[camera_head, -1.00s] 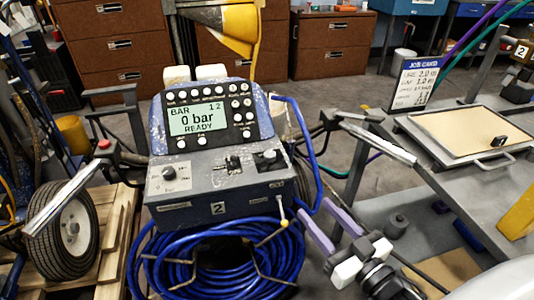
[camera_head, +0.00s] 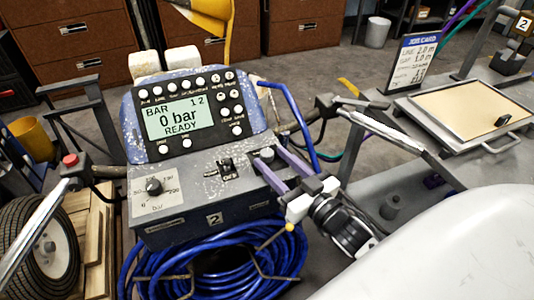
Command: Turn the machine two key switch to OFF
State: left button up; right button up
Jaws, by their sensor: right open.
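Machine two, with a "2" plate (camera_head: 215,218) on its grey front box, faces me. My left gripper is not in view.
A pressure dial (camera_head: 153,187) is at the box's left end. A coiled blue hose (camera_head: 215,265) hangs below the box. Handlebars flank the machine, the left one with a red button (camera_head: 70,160). A grey table with a framed tray (camera_head: 452,122) and job card (camera_head: 412,62) stands right.

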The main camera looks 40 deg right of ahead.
aim_at(271, 158)
jog(key=w, duration=0.3)
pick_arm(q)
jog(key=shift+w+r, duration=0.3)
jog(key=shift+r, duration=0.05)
pick_arm(e)
jog(key=shift+w, duration=0.15)
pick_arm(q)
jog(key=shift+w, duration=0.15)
pick_arm(e)
jog(key=shift+c, duration=0.3)
jog(key=c, duration=1)
